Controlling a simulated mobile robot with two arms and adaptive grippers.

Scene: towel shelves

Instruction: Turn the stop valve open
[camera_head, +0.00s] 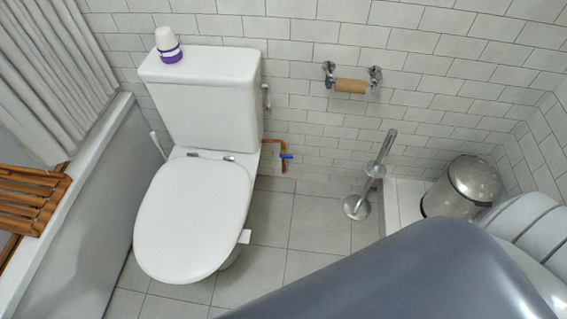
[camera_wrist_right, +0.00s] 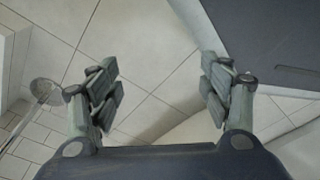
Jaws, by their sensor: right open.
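The stop valve (camera_head: 286,156) shows in the head view as a small blue handle on a copper pipe (camera_head: 283,143), low on the wall just right of the toilet tank. It is too small to tell its exact turn. My right gripper (camera_wrist_right: 163,92) shows in its wrist view with its two fingers apart and nothing between them, above a tiled floor. The valve is not visible in the wrist view. My left gripper is in neither view.
A white toilet (camera_head: 193,217) with lid down stands left of the valve. A toilet brush stand (camera_head: 371,178) and a steel bin (camera_head: 462,187) stand to the right. Floor tiles (camera_head: 292,219) below the valve are clear.

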